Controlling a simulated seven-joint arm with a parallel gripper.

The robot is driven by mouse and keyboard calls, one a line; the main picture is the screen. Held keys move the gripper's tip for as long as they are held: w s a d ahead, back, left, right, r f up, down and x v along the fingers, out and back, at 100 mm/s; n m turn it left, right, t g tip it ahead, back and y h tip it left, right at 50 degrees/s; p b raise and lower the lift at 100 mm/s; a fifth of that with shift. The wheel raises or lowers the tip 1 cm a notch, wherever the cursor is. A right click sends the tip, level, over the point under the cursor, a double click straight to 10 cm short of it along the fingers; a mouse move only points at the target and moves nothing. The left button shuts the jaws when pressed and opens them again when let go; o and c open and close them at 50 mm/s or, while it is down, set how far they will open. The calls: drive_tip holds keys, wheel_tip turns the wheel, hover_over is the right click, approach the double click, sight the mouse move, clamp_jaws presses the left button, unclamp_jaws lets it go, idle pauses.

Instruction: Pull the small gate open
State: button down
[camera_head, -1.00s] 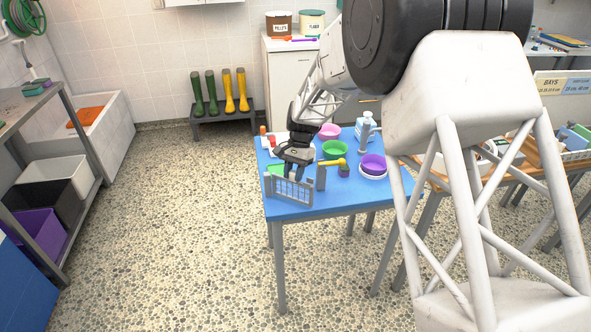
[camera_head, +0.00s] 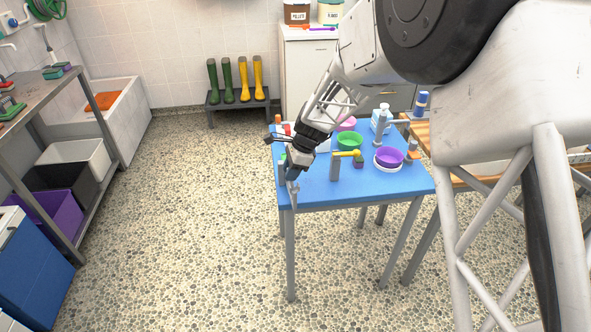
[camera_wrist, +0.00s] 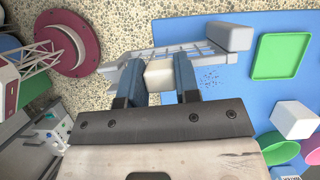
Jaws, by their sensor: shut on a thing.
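The small grey barred gate (camera_wrist: 205,50) shows in the wrist view, joined to a thick grey post (camera_wrist: 235,38) at the table's edge. Its far end reaches out over the floor. My gripper (camera_wrist: 158,72) is shut on a pale block-shaped handle (camera_wrist: 159,76), with a blue-grey finger on either side. In the head view my gripper (camera_head: 292,178) is at the left front of the blue table (camera_head: 385,190), and the gate (camera_head: 293,196) shows nearly edge-on, partly hidden by it. Another grey post (camera_head: 334,168) stands apart to the right.
A yellow-headed item (camera_head: 348,154), a green bowl (camera_head: 350,141) and a purple bowl (camera_head: 389,157) stand on the table to the right. A green tray (camera_wrist: 279,57) and a white block (camera_wrist: 292,119) show in the wrist view. The floor left of the table is clear.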

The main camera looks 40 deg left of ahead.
drive_tip(key=shift+s+a+m, duration=0.15)
drive_tip(key=shift+s+m, duration=0.05)
drive_tip(key=shift+m, duration=0.2)
drive_tip(key=c, duration=0.8)
unclamp_jaws()
drive_tip(key=shift+c, duration=0.2)
drive_tip(key=v, duration=0.7)
drive_tip(key=shift+r, duration=0.35)
drive_tip(key=shift+w+d, duration=0.1)
drive_tip(key=shift+d, duration=0.1)
